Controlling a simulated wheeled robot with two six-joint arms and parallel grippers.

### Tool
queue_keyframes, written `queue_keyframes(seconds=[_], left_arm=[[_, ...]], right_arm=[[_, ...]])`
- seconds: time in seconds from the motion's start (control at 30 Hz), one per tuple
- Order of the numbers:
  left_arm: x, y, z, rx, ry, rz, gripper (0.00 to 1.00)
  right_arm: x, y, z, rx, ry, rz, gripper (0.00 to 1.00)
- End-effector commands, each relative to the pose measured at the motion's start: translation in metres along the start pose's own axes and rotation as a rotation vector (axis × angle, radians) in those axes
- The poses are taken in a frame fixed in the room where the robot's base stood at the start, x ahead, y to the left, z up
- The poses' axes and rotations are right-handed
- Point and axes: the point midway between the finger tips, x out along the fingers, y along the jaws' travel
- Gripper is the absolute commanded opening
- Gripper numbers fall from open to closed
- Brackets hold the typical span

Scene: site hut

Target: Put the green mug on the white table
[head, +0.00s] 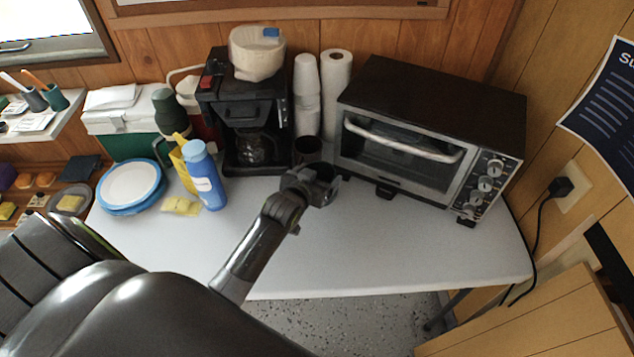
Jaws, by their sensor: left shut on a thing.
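My left gripper (318,187) is over the back middle of the white table (390,250), in front of the coffee maker and left of the toaster oven. It is shut on a small dark round thing (323,170), which may be the mug; its colour looks nearly black and the gripper hides much of it. I cannot tell whether it touches the table. A dark cup (308,148) stands just behind it. No clearly green mug shows on the white table. My right gripper is not in view.
A coffee maker (245,115), paper cups (306,95), paper towel roll (337,80) and toaster oven (420,135) line the back. The front middle and right are clear.

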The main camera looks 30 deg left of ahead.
Motion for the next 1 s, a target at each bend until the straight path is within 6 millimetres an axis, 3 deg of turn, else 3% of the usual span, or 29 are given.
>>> queue_keyframes(seconds=[0.2, 0.57, 0.6, 0.7, 1.0], left_arm=[[0.009, 0.001, 0.023, -0.001, 0.000, 0.001, 0.50], [0.011, 0.001, 0.026, 0.000, 0.001, 0.001, 0.50], [0.011, 0.001, 0.026, 0.000, -0.001, 0.000, 0.86], [0.011, 0.000, 0.026, 0.000, -0.001, 0.000, 0.99], [0.009, 0.000, 0.025, 0.000, -0.002, 0.000, 1.00]], right_arm=[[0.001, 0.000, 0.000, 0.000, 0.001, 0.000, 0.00], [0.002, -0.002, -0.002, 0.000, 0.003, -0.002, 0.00], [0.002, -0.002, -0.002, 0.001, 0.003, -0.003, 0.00], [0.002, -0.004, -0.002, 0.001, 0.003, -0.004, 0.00], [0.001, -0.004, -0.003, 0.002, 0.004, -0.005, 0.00]])
